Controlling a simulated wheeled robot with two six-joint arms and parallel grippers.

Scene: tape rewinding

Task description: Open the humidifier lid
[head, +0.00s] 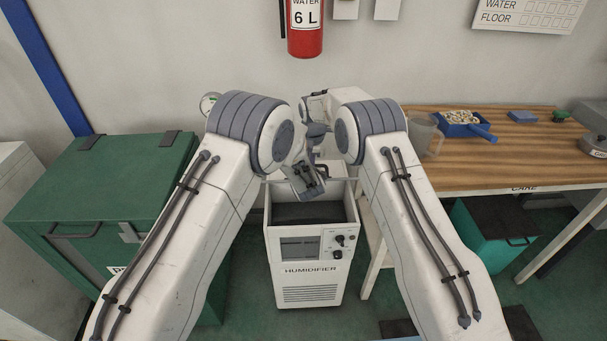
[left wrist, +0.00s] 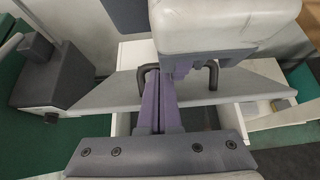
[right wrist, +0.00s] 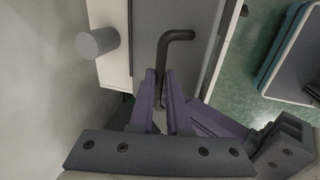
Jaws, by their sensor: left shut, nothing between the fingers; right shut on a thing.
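The white humidifier (head: 310,268) stands on the floor in the middle of the head view. Its top is open at the front, showing a dark interior (head: 305,213). The grey lid (left wrist: 105,95) is raised over the rear of the body, with a black bar handle (left wrist: 212,76). In the right wrist view, my right gripper (right wrist: 161,75) is shut on the handle (right wrist: 176,38). In the left wrist view, my left gripper (left wrist: 152,72) is shut and empty, its fingers close to the handle. In the head view, the arms partly hide the lid and the right fingers.
A green chest (head: 110,190) stands to the left. A wooden table (head: 480,150) with a jug (head: 425,135) and a blue scoop tray (head: 460,122) is to the right. A teal bin (head: 485,240) sits under it. Floor in front of the humidifier is clear.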

